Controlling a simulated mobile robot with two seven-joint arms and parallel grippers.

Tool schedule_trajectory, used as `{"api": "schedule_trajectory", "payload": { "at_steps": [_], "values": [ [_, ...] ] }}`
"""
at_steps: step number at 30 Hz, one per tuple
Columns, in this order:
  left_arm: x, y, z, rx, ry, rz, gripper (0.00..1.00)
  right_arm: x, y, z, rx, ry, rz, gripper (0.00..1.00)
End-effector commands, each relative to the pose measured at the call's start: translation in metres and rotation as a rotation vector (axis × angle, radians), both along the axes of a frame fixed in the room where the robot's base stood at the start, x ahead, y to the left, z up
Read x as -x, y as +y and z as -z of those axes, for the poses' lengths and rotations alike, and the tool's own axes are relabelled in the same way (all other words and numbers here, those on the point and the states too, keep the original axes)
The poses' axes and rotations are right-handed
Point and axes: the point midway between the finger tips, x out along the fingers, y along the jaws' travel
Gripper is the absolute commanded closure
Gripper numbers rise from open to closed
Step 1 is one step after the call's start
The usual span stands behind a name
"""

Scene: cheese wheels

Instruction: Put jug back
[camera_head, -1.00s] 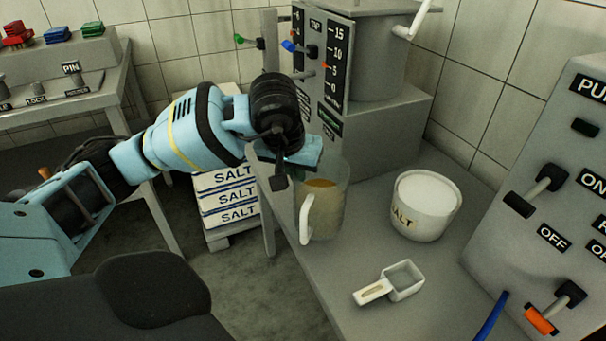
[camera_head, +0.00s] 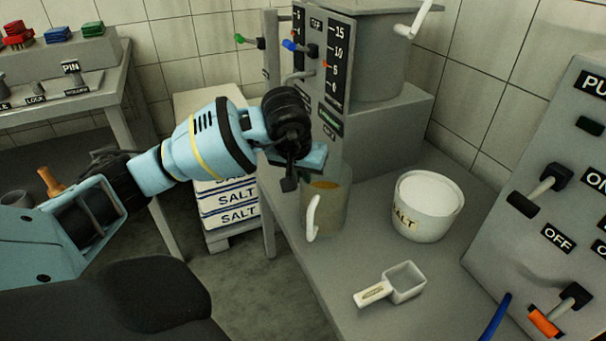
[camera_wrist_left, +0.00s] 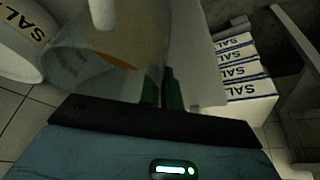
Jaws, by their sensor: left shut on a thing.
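The jug (camera_head: 327,208) is a translucent vessel with a white handle and brownish contents. It stands upright at the left edge of the grey counter, below the tap panel; I cannot tell whether its base touches the counter. My left gripper (camera_head: 312,168) is at the jug's upper rim and shut on it. In the left wrist view the jug (camera_wrist_left: 95,65) fills the upper left, with the gripper's dark fingers (camera_wrist_left: 163,90) at its wall. The fingertips are partly hidden in the head view. My right gripper is not in view.
A white salt tub (camera_head: 428,205) and a white scoop (camera_head: 392,285) are on the counter (camera_head: 375,240) to the right. A grey machine with a level scale (camera_head: 335,60) rises behind the jug. Salt bags (camera_head: 226,205) are stacked at left. A control panel (camera_head: 560,200) stands at right.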

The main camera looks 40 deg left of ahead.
Motion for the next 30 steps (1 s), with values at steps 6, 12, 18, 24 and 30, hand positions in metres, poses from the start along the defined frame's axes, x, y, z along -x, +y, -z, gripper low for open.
{"api": "schedule_trajectory", "payload": {
  "at_steps": [6, 12, 18, 24, 30],
  "values": [
    [-0.001, 0.000, -0.002, 0.001, -0.007, -0.001, 1.00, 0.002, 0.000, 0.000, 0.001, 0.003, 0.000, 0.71],
    [0.000, 0.000, 0.001, 0.000, -0.001, 0.000, 0.78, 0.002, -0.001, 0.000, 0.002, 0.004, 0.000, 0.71],
    [0.000, 0.000, 0.001, 0.000, -0.001, 0.000, 0.73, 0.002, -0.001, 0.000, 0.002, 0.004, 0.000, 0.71],
    [0.000, 0.000, -0.004, 0.000, -0.002, 0.000, 0.73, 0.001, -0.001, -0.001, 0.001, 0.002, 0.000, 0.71],
    [0.010, -0.003, -0.031, -0.001, -0.006, 0.001, 0.73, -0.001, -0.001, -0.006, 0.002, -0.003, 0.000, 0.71]
  ]
}}
